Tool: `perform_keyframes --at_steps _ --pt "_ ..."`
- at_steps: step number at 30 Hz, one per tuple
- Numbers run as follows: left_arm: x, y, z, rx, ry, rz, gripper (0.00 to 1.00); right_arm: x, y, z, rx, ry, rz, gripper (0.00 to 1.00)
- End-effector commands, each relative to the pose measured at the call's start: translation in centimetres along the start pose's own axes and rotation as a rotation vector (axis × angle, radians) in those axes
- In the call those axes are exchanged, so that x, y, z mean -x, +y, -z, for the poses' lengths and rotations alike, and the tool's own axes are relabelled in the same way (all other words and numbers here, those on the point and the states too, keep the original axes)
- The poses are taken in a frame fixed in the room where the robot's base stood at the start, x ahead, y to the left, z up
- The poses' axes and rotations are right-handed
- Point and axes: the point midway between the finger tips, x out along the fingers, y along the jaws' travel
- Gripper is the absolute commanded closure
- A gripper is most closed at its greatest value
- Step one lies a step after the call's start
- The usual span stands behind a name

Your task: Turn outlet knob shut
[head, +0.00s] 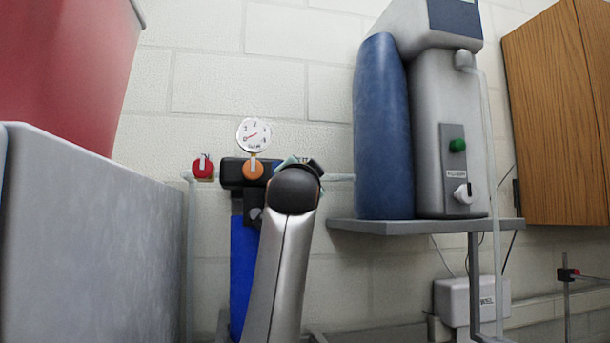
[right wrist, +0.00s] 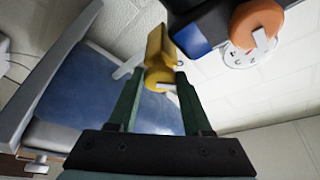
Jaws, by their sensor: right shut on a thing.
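The outlet knob (right wrist: 157,76) is yellow with a pale pointer mark and sits on a yellow valve body (right wrist: 156,42) in the right wrist view. My right gripper (right wrist: 160,78) has its two green fingers on either side of this knob and is shut on it. In the head view my right arm rises in front of the valve and hides the knob and most of the gripper. An orange knob (head: 253,169) sits on the black regulator block, left of my arm, and also shows in the right wrist view (right wrist: 256,22). My left gripper is not in view.
A round dial gauge (head: 253,135) stands above the orange knob. A red knob (head: 203,167) is to its left. A blue cylinder (head: 242,290) is below. A grey shelf (head: 400,226) to the right carries a grey machine (head: 428,120). A large grey box (head: 90,240) fills the left.

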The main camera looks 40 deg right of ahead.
Motion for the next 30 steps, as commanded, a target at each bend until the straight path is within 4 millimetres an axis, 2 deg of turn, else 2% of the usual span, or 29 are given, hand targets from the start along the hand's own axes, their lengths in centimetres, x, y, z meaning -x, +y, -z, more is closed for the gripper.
perform_keyframes --at_steps 15,30 --pt "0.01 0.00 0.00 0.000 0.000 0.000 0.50 -0.02 -0.47 0.25 -0.439 0.001 -0.180 1.00" --pt "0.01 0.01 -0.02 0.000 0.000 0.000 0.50 -0.08 -0.57 0.30 -0.674 0.001 -0.277 1.00"
